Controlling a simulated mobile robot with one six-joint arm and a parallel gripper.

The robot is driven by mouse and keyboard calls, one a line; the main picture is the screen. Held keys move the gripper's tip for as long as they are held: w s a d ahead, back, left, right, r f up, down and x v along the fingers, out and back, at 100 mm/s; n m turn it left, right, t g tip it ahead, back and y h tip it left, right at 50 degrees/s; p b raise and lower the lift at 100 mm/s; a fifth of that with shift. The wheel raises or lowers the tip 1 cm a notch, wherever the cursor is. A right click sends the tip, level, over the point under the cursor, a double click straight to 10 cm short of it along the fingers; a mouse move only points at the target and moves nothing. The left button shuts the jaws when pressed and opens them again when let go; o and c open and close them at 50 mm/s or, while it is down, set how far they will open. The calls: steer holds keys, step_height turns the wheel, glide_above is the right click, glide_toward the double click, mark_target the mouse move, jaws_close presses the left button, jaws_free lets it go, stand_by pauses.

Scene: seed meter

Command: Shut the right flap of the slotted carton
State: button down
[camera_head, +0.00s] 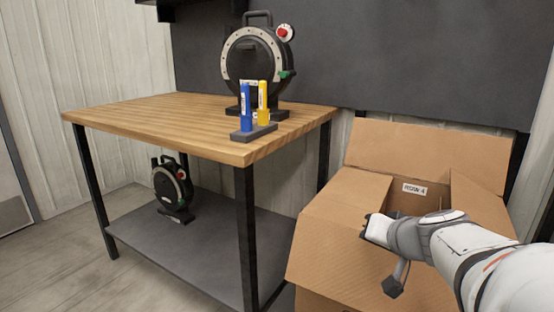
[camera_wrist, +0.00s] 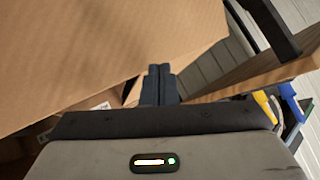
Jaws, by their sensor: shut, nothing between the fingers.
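The slotted carton (camera_head: 330,245) stands open at the right of the head view. Its back flap (camera_head: 430,150) stands up, and a broad panel slopes outward at the front. My gripper (camera_head: 366,226) is over the carton's front left part, pointing left. Its fingers (camera_wrist: 160,84) are shut and empty in the wrist view, close to a large cardboard panel (camera_wrist: 100,50). I cannot tell whether they touch it. My arm hides part of the opening.
A wooden table (camera_head: 150,115) stands left of the carton. It holds a black round device (camera_head: 257,65) and a stand with blue (camera_head: 245,105) and yellow (camera_head: 263,95) tubes. A second device (camera_head: 172,185) is on the lower shelf. Floor at the left is clear.

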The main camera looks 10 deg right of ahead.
steer(key=s+a+f+n+g+h, duration=0.1)
steer(key=s+a+f+n+g, duration=0.3)
steer(key=s+a+f+g, duration=0.5)
steer(key=s+a+f, duration=0.1)
steer(key=s+f, duration=0.3)
steer(key=s, duration=0.1)
steer(key=shift+a+n+g+h, duration=0.15)
steer(key=shift+n+g+h, duration=0.15)
steer(key=shift+n+g, duration=0.1)
steer(key=shift+s, duration=0.1)
